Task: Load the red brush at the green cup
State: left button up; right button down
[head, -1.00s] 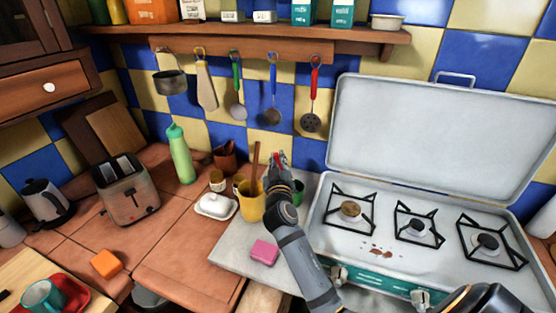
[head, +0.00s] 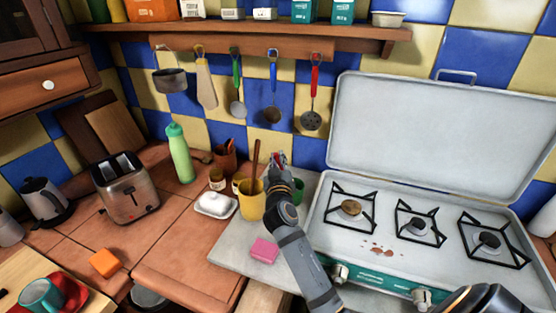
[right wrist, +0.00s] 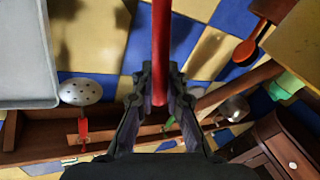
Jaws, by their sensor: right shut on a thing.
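My right gripper (head: 278,160) is above the back of the grey slab, left of the stove. It is shut on the red brush (right wrist: 161,50), whose red handle stands between the fingers in the right wrist view (right wrist: 161,100). In the head view only a little red shows at the fingertips, and the brush's tip cannot be made out. The green cup (head: 299,190) stands just right of my wrist, mostly hidden behind my arm. My left gripper is not in view.
A yellow cup (head: 251,206) with a brown stick stands close left of my arm. A pink sponge (head: 264,250) and a white butter dish (head: 216,204) are nearby. The open stove (head: 400,265) is at right, with reddish spots on it. Utensils hang behind.

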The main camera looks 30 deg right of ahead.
jog(key=shift+f, duration=0.1)
notch_tip(320, 180, up, 7)
jog(key=p, duration=0.5)
dwell(0.6)
